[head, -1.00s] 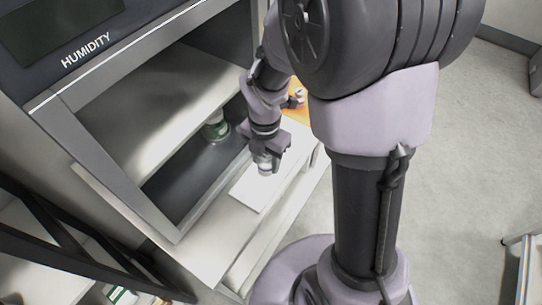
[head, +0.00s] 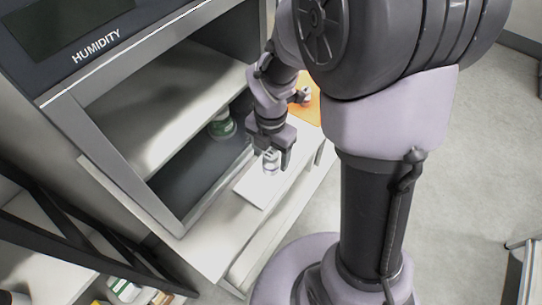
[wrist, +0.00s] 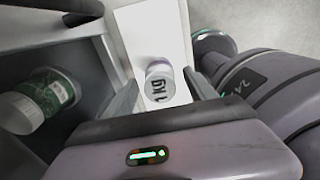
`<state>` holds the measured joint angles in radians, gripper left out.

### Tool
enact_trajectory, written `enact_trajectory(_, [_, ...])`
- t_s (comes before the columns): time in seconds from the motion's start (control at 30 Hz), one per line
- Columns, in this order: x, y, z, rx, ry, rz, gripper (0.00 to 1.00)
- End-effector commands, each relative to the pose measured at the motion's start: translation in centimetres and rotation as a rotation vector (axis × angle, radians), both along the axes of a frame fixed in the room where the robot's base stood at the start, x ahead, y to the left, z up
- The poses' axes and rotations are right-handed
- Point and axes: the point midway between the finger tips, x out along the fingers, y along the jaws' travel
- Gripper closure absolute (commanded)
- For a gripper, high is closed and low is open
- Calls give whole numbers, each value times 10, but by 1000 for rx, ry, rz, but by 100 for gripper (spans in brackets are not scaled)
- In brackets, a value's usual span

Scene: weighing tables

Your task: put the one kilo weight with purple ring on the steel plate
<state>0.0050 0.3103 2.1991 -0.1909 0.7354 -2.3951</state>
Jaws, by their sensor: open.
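The one kilo weight (wrist: 159,84) is a pale cylinder marked "1 kg", with a purple band near its top edge in the wrist view. It appears to stand on the bright pale plate (wrist: 146,32), which I take as the steel plate. In the head view the weight (head: 270,163) is near the middle of the plate (head: 256,191). My gripper (head: 274,156) is over the weight. In the wrist view its open fingers are on either side of the weight, with gaps visible. The weight's contact with the plate is hidden.
An open cabinet marked "HUMIDITY" (head: 95,47) stands to the left, with a green-labelled jar (head: 221,126) inside. It shows in the wrist view (wrist: 52,93). An orange surface (head: 313,110) with a small object (head: 305,97) lies behind the plate.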

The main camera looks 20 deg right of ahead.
Motion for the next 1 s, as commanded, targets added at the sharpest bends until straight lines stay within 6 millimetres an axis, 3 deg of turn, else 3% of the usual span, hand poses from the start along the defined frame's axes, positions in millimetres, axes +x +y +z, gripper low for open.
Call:
enact_trajectory(0.03, [1, 0, 22, 0, -5, 0, 35])
enact_trajectory(0.2, [1, 0, 71, 0, -5, 0, 35])
enact_trajectory(0.43, [0, 0, 102, 1, -7, -18, 35])
enact_trajectory(0.5, [-4, 2, 114, 10, -30, -125, 35])
enact_trajectory(0.57, [-13, 5, 132, 32, -70, -332, 35])
enact_trajectory(0.7, [-54, 18, 190, 208, -173, -1158, 35])
enact_trajectory(0.8, [-86, 28, 217, 397, -164, -1726, 35])
enact_trajectory(0.9, [-111, 35, 230, 568, -92, -2146, 35])
enact_trajectory(1.0, [-124, 39, 235, 679, -14, -2392, 35])
